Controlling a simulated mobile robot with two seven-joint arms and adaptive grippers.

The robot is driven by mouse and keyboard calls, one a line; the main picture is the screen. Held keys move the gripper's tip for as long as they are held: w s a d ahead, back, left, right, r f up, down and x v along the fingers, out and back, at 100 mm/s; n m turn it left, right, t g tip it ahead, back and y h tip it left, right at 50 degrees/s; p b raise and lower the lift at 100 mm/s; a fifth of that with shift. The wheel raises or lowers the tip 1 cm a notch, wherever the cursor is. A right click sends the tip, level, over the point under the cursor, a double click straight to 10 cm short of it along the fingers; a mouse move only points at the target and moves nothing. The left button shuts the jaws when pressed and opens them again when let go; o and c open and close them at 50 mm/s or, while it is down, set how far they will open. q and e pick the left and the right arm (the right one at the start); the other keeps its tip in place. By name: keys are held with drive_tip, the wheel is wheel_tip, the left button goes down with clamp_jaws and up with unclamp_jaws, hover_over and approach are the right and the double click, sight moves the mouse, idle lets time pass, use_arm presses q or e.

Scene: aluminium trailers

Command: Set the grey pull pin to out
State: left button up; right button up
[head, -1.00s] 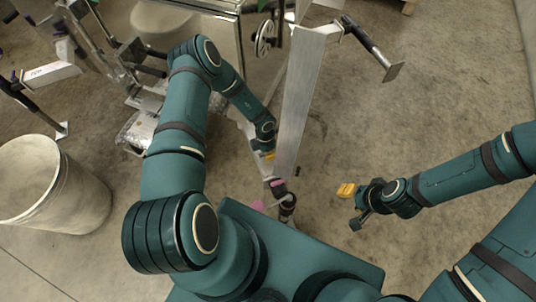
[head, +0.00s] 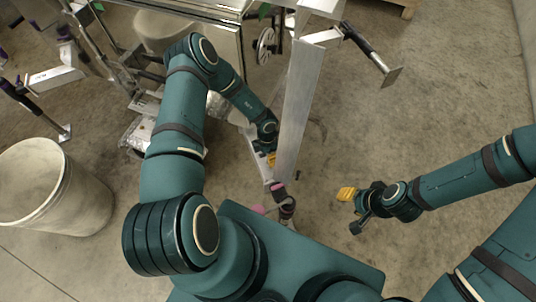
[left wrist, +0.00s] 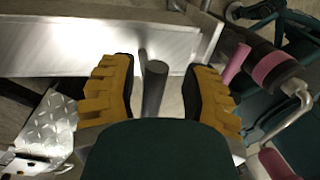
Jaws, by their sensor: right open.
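The grey pull pin (left wrist: 155,88) shows in the left wrist view as a dark grey cylinder with a thin grey rod beside its far end. It stands in front of the trailer's aluminium beam (left wrist: 90,40). My left gripper (left wrist: 158,88) has its yellow-padded fingers apart on either side of the pin, with a visible gap on both sides. In the head view my left gripper (head: 270,158) is beside the lower part of the long beam (head: 298,100), and the pin cannot be made out there. My right gripper (head: 347,195) is open and empty over the floor.
A coupler with a pink-banded dark grip (head: 283,200) lies at the beam's near end, close to my base. A pale bin (head: 55,195) stands at the left. A jack-like leg with a black grip (head: 365,45) sticks out right of the beam. The floor at right is clear.

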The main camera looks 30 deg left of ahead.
use_arm(q)
drive_tip(key=shift+a, duration=0.2)
drive_tip(key=shift+w+a+r, duration=0.15)
drive_tip(key=shift+w+r, duration=0.05)
drive_tip(key=shift+r, duration=0.25)
drive_tip(key=v, duration=1.1)
drive_tip(key=shift+s, duration=0.2)
